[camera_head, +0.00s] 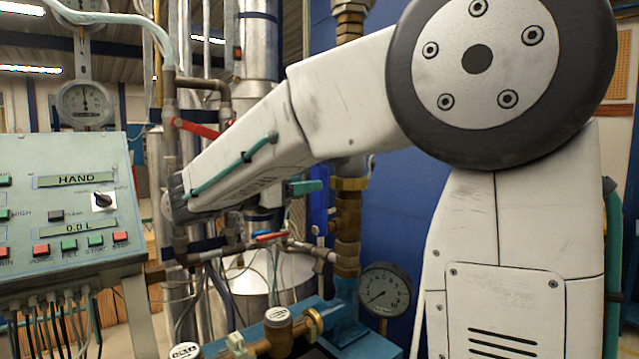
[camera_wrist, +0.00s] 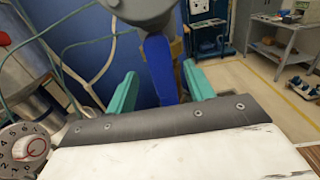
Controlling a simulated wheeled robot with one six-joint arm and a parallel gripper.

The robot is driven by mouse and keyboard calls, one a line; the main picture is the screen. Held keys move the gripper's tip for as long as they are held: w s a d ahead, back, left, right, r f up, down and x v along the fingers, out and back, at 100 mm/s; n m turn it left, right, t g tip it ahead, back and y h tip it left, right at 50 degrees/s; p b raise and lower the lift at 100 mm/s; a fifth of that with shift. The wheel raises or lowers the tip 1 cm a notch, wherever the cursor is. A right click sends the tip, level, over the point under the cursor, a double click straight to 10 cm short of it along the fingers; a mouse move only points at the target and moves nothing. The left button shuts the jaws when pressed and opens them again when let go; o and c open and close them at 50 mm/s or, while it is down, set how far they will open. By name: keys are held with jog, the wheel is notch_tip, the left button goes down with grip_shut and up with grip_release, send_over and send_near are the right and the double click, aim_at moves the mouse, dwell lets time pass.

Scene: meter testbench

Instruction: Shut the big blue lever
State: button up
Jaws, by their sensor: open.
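The big blue lever (camera_wrist: 161,72) hangs down from a grey rounded fitting (camera_wrist: 140,12) in the wrist view. My gripper (camera_wrist: 159,80) is open, with one teal finger on each side of the lever. I cannot tell whether either finger touches it. The lever's lower end is hidden behind my gripper's body. In the head view, a teal finger of my gripper (camera_head: 305,187) shows past my forearm, and a blue strip (camera_head: 318,213) that looks like the lever shows just below it. The rest of the gripper is hidden there.
Pipes and valves with a red lever (camera_head: 195,128) and a smaller red-and-blue handle (camera_head: 270,237) crowd around my forearm. A control panel (camera_head: 70,215) stands left. A pressure gauge (camera_head: 385,290) is low in the middle. A dial (camera_wrist: 25,148) and cables are left in the wrist view.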

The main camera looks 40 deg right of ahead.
jog(key=d, duration=0.5)
jog(key=shift+d, duration=0.25)
grip_shut()
